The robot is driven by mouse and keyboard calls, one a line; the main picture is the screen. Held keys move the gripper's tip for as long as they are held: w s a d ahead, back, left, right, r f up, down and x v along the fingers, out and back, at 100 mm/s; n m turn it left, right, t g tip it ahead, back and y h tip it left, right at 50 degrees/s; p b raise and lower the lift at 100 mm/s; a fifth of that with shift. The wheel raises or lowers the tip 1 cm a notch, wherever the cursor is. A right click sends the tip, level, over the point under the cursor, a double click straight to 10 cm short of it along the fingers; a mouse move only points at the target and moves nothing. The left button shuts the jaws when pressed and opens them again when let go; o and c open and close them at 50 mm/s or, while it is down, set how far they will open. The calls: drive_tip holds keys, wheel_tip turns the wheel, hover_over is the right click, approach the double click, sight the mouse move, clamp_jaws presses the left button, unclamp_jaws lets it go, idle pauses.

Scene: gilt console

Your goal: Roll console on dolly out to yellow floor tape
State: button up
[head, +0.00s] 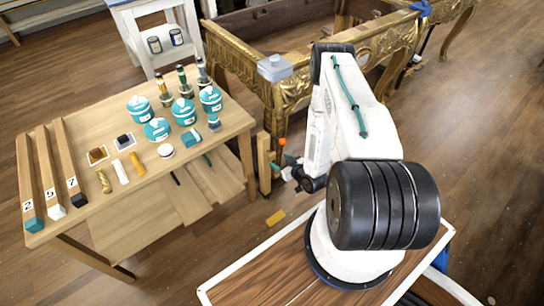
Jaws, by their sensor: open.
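The gilt console (388,45) stands at the top of the head view, with carved gold sides and an open, topless frame. I cannot make out the dolly under it; its lower parts are partly hidden by my arm. My gripper (283,172) is low beside the console's near leg, small and partly hidden by my arm. It is open, and I see nothing held in it. I cannot tell whether it touches anything.
A workbench (225,135) at left holds teal tubs, brushes and numbered wood strips. A white cart (130,45) stands behind. Floor at right (480,150) is clear.

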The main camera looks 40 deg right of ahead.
sight(273, 157)
drive_tip(key=x, duration=0.7)
drive_tip(key=shift+w, duration=0.25)
